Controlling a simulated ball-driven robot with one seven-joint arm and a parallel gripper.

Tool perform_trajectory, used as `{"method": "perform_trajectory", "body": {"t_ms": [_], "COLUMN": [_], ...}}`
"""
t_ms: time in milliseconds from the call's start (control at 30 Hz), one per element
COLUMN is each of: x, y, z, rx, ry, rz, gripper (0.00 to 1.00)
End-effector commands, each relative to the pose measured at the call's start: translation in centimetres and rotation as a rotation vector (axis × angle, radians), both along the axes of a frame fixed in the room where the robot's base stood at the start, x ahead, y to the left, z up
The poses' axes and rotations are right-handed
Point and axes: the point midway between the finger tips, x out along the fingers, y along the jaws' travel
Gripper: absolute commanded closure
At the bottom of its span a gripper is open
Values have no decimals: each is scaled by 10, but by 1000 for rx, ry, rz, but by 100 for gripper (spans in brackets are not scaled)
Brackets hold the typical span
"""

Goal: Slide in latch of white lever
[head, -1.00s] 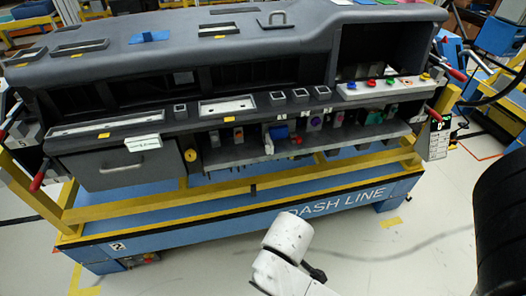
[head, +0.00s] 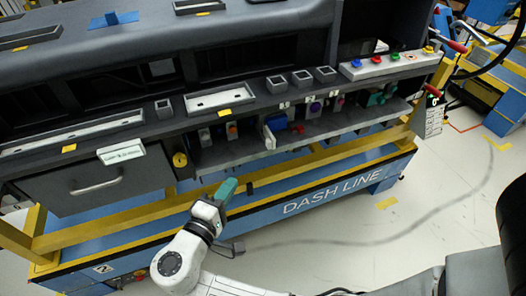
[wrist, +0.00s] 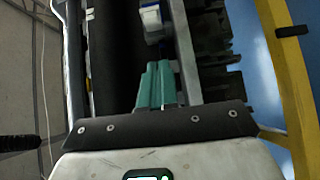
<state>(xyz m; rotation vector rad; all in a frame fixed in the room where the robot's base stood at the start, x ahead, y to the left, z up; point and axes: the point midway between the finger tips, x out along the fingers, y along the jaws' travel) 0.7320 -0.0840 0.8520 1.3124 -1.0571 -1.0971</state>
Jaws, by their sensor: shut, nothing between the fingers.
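A small white lever (head: 269,138) stands at the front of a blue block (head: 276,122) on the lower shelf of the dashboard module. Its latch is too small to make out. My gripper (head: 228,187), with green fingers, is below and left of the lever, in front of the blue and yellow frame. In the wrist view the green fingers (wrist: 157,85) are together and empty. They point toward a white and blue part (wrist: 152,20), which looks like the lever and its block. The fingers appear apart from it.
The grey shelf (head: 235,153) also bears several small coloured switches. A white button panel (head: 390,63) is at the upper right, and a grey drawer (head: 95,185) at the left. The yellow rail (head: 290,168) runs below the shelf. Floor at the right is open.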

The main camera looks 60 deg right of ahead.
Motion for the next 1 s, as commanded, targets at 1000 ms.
{"method": "perform_trajectory", "body": {"t_ms": [1000], "x": [20], "y": [-80], "z": [6], "rx": [-34], "ry": [-4], "rz": [4], "gripper": [100]}}
